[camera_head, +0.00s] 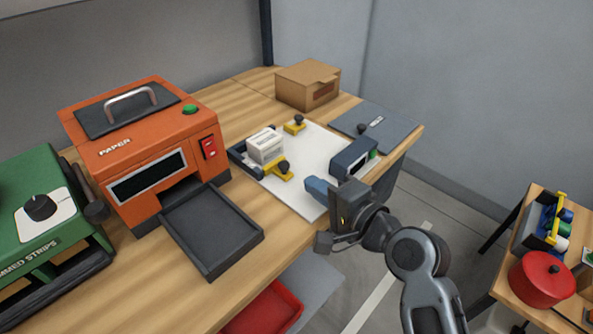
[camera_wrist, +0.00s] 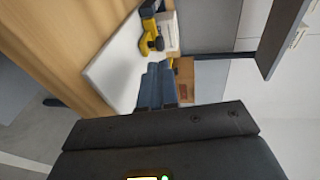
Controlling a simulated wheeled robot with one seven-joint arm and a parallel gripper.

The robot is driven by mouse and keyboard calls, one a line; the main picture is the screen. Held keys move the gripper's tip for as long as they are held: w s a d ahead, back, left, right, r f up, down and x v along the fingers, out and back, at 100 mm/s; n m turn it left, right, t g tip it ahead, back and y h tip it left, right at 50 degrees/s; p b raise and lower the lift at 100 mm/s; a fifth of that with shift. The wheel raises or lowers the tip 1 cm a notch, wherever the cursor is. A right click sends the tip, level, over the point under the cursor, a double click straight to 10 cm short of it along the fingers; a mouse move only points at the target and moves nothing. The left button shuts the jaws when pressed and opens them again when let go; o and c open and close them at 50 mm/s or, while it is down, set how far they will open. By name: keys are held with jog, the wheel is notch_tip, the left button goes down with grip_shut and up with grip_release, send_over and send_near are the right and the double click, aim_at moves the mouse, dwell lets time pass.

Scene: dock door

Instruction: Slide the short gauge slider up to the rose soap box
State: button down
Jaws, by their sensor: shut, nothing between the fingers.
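A pale, off-white box (camera_head: 265,145), likely the soap box, lies on the white board (camera_head: 318,150) near its left end; no rose colour shows. A yellow slider (camera_head: 277,169) with a black knob sits at the box's near side, very close to it. A second, smaller-looking yellow slider (camera_head: 294,125) with a black knob sits beyond the box. I cannot tell which is the short one. My gripper (camera_head: 316,186) is shut and empty above the board's near edge, right of the near slider. In the wrist view, its blue-grey fingers (camera_wrist: 157,85) point toward a yellow slider (camera_wrist: 150,38) and the box (camera_wrist: 168,32).
A grey plate (camera_head: 375,124) and a cardboard box (camera_head: 308,84) are behind. An orange machine (camera_head: 145,140) with a dark tray (camera_head: 212,230) stands left. A side table with a red pot (camera_head: 541,279) is right.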

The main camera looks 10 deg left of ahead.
aim_at(283, 166)
jog(key=x, duration=0.6)
jog(key=shift+w+a, duration=0.1)
jog(key=shift+a, duration=0.05)
jog(key=w+a, duration=0.2)
jog(key=a, duration=0.1)
jog(key=shift+w+a, duration=0.15)
jog(key=shift+w, duration=0.15)
jog(key=shift+s, duration=0.1)
